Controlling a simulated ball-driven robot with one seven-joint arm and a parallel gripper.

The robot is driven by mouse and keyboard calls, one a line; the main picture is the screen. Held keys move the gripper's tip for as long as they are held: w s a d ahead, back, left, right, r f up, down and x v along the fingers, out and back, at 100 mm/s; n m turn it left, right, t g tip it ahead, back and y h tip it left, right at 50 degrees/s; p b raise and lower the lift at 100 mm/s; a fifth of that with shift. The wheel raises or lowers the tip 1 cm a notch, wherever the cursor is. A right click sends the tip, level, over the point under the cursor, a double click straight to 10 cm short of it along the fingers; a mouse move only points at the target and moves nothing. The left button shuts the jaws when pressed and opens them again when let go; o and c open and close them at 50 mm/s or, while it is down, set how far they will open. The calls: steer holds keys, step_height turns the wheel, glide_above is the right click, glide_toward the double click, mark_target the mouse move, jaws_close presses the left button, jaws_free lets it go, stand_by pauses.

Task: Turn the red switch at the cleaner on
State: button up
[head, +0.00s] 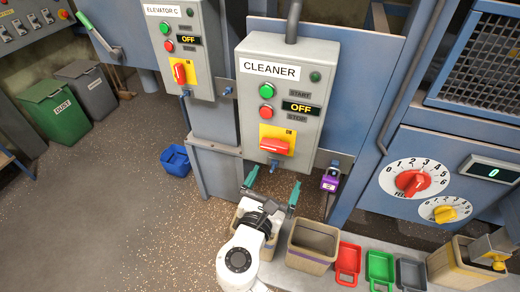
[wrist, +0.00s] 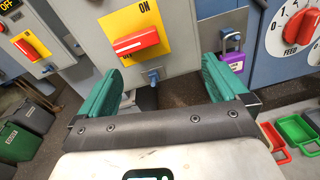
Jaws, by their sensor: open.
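The cleaner box (head: 290,75) is a grey panel labelled CLEANER, with a green button, a red button and a small display reading OFF. Its red switch (head: 274,146) sits on a yellow plate (head: 290,132) low on the panel, with its handle lying roughly horizontal. In the wrist view the red switch (wrist: 136,40) is ahead, above and between my fingers, on the yellow plate marked ON at its top. My gripper (head: 272,190) is open and empty, below the box and apart from the switch. Its green fingers also show in the wrist view (wrist: 162,85).
A purple padlock (head: 330,181) hangs right of the box's lower edge. The Elevator C box (head: 180,20) with its own red switch stands left. Bins (head: 313,240) and red, green and grey scoops lie below; a feed dial (head: 414,180) is at right.

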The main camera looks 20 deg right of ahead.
mark_target(273, 148)
steer(key=w+d, duration=0.1)
steer(key=w, duration=0.2)
steer(key=w+d+r+n+p, duration=0.1)
steer(key=w, duration=0.2)
steer(key=w+d+n+t, duration=0.1)
steer(key=w, duration=0.2)
steer(key=shift+w+d+r+p, duration=0.15)
steer(key=shift+w+p, duration=0.15)
steer(key=shift+w, duration=0.1)
steer(key=c, duration=0.9)
steer(key=shift+c, duration=0.2)
